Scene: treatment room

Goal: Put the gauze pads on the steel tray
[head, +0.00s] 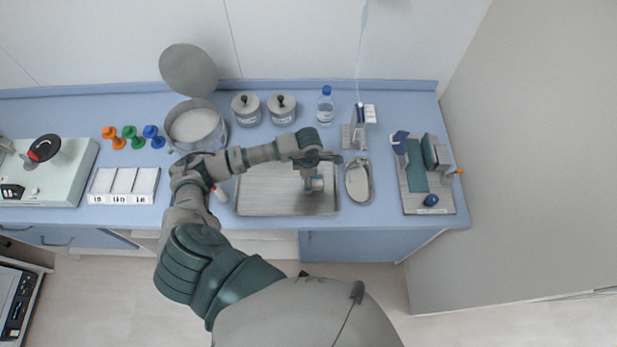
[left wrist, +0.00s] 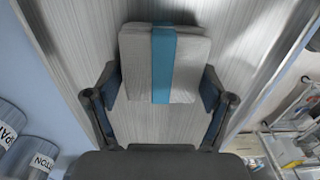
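The steel tray (head: 265,197) lies flat near the counter's front edge, and its ribbed-looking metal surface fills the background of the left wrist view (left wrist: 75,30). The gauze pads (head: 316,185) are a square white stack with a blue band, over the tray's right part. In the left wrist view the stack (left wrist: 137,62) sits between both fingers of my left gripper (left wrist: 162,88), which touch its opposite sides. My left gripper (head: 313,178) points down over the tray. I cannot tell whether the stack touches the tray. My right gripper is not in view.
A kidney dish (head: 359,182) lies just right of the tray. Behind stand a round steel drum (head: 195,124), two lidded jars (head: 246,109) and a bottle (head: 325,106). A small rack (head: 353,137) stands behind the dish. A board with instruments (head: 417,183) is farther right.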

